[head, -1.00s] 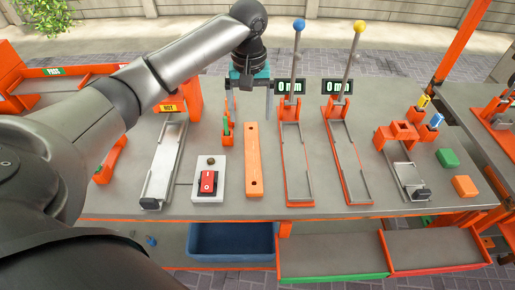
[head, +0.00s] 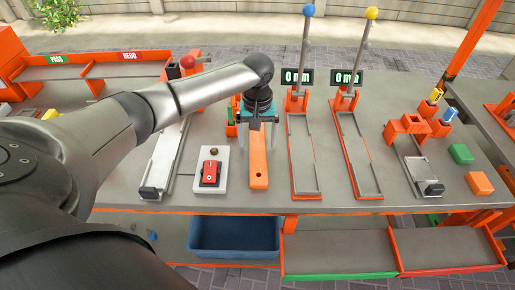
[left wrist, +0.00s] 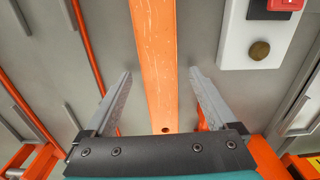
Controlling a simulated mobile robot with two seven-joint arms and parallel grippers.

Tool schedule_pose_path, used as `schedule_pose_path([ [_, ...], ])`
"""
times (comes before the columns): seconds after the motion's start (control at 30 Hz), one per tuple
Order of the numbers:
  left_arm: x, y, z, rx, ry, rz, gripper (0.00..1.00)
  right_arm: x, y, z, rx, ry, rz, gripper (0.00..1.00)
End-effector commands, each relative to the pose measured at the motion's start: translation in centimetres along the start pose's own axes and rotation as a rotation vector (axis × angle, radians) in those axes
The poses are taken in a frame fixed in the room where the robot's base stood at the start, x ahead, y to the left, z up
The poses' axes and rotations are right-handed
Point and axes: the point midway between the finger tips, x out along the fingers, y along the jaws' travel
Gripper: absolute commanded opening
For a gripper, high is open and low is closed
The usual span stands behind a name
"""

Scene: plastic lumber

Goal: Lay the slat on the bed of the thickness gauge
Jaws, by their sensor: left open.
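The slat, an orange bar with a hole near its end (head: 258,168), lies lengthwise on the workbench. My left gripper (head: 258,145) is open above it, partly hiding its far half. In the left wrist view the slat (left wrist: 155,60) runs between the two spread fingers (left wrist: 160,75), with a gap on each side. Two thickness gauges stand to the right, one with a blue-knobbed lever (head: 303,155) and one with a yellow-knobbed lever (head: 359,155). Both beds are empty and both displays read 0 mm. My right gripper is out of view.
A white switch box with a red rocker (head: 210,172) stands just left of the slat. A grey-railed track (head: 165,160) lies further left. Green (head: 461,153) and orange (head: 479,183) blocks sit at the right. A blue bin (head: 235,237) is below the bench's front edge.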

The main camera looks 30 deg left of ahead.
Motion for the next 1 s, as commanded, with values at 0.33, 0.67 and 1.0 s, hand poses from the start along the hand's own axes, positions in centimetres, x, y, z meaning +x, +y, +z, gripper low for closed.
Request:
schedule_pose_path([
  [0.33,0.61,0.01,0.01,0.0,0.001,0.001,0.88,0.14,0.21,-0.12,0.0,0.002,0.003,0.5],
  [0.67,0.59,0.0,0.01,0.0,0.001,0.001,0.51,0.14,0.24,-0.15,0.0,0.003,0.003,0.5],
  [1.0,0.58,-0.02,0.0,0.0,0.001,0.0,0.12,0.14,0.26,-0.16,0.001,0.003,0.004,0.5],
])
